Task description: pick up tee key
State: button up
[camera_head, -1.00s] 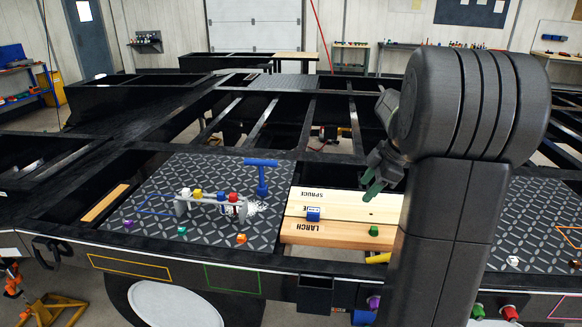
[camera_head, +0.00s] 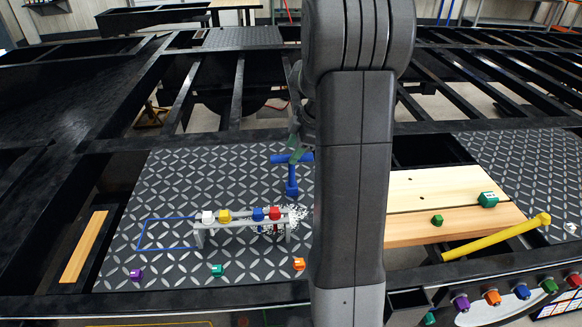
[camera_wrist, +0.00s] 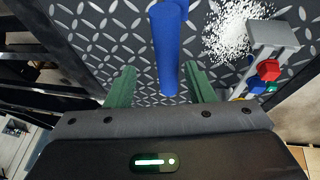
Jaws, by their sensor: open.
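The blue tee key (camera_head: 291,178) stands upright on the diamond-plate deck, its crossbar at the top. In the head view my gripper (camera_head: 296,150) is just above the crossbar, partly hidden by my arm. In the wrist view my gripper (camera_wrist: 161,80) is open, with one green finger on each side. The blue crossbar (camera_wrist: 165,45) shows between and beyond the fingers, with a gap on both sides. I cannot tell how far below the fingertips it lies.
A grey rack (camera_head: 241,223) with several coloured caps stands in front of the tee key, beside white granules (camera_head: 296,216). Loose caps lie near the front edge. Wooden boards (camera_head: 440,222) and a yellow bar (camera_head: 497,238) are to the right. Open frame gaps lie behind the deck.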

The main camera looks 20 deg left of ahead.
aim_at(286, 162)
jog(key=shift+s+f, duration=0.15)
jog(key=shift+f, duration=0.3)
jog(key=x, duration=0.1)
jog(key=p+x, duration=0.1)
jog(key=x, duration=0.1)
jog(key=p+x, duration=0.1)
jog(key=x, duration=0.1)
jog(key=shift+s, duration=0.25)
jog(key=c, duration=0.9)
jog(key=shift+c, duration=0.8)
jog(key=shift+r, duration=0.15)
